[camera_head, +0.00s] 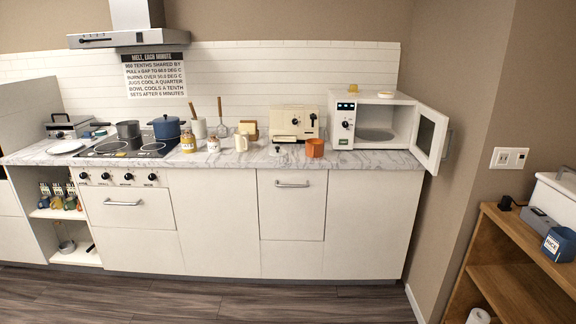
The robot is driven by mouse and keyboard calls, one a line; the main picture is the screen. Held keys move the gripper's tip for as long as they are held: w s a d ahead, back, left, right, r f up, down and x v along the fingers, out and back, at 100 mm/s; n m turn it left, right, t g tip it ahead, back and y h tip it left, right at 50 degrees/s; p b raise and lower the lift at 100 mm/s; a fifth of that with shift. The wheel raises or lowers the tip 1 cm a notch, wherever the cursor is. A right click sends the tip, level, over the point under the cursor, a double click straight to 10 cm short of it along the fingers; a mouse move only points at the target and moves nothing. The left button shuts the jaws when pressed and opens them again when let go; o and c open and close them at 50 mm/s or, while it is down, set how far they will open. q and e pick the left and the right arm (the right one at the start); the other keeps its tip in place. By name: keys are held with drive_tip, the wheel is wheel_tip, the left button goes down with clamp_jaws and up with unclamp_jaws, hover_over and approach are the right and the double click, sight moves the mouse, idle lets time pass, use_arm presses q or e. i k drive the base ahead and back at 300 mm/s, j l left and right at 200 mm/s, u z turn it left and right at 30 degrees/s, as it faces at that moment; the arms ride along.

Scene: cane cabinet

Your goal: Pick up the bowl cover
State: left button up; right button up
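I cannot tell for sure which thing is the bowl cover. A small, flat white disc (386,94) on top of the white microwave (345,112) could be it. A flat white round piece (65,147) at the left end of the counter also looks like a plate or lid. A grey bowl (67,246) sits on the low open shelf at the left. Neither of my grippers shows in the head view.
The marble counter (385,161) holds a blue pot (166,127), a grey pot (128,129), an orange cup (315,148) and a cream toaster (294,122). The microwave door (430,138) stands open to the right. A wooden shelf (515,285) stands front right. The floor before the cabinets is clear.

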sight(277, 152)
drive_tip(key=i+j, duration=0.15)
drive_tip(key=i, duration=0.6)
drive_tip(key=i+j, duration=0.15)
drive_tip(key=i, duration=0.6)
